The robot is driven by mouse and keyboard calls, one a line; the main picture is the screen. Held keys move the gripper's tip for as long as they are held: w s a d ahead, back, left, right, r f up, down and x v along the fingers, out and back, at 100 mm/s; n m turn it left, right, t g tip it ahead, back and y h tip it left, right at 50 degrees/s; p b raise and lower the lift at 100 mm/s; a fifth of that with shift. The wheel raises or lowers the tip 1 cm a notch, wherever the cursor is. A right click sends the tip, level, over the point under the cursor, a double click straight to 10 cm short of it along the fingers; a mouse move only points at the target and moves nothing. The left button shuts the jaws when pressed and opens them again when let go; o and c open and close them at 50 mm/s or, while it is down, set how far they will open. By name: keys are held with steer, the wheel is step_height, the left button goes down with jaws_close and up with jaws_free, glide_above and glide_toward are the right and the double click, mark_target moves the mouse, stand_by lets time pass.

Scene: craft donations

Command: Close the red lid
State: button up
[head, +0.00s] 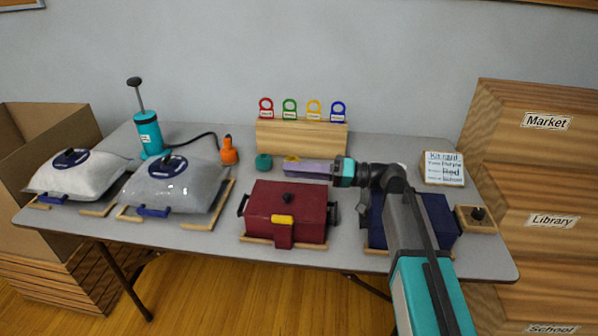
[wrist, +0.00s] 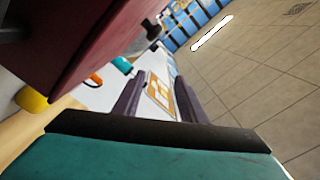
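The red box (head: 262,231) stands on the table at the centre front in the head view. Its red lid (head: 262,200) lies over the top, with a black knob (head: 287,198) and a yellow-topped latch (head: 283,219) at the front; I cannot tell whether it is fully seated or latched. In the wrist view a dark red surface (wrist: 85,40) fills the upper left, with yellow (wrist: 30,102) beside it. My gripper (head: 290,165) points left, just above or behind the lid's far edge. Its fingers (wrist: 158,88) are apart with nothing between them.
A blue box (head: 432,215) sits right of the red one, partly behind my arm. Two filled bags (head: 78,175) (head: 175,188) lie left.

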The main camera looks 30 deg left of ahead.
mark_target(297, 192)
steer(key=s+d+r+b, duration=0.4)
steer(key=s+d+b, duration=0.1)
steer(key=s+d, duration=0.5)
steer(key=shift+s+r, duration=0.25)
steer(key=shift+s, duration=0.9)
stand_by(0.4)
steer(key=shift+r, duration=0.1)
steer(key=shift+s, duration=0.15)
stand_by(0.5)
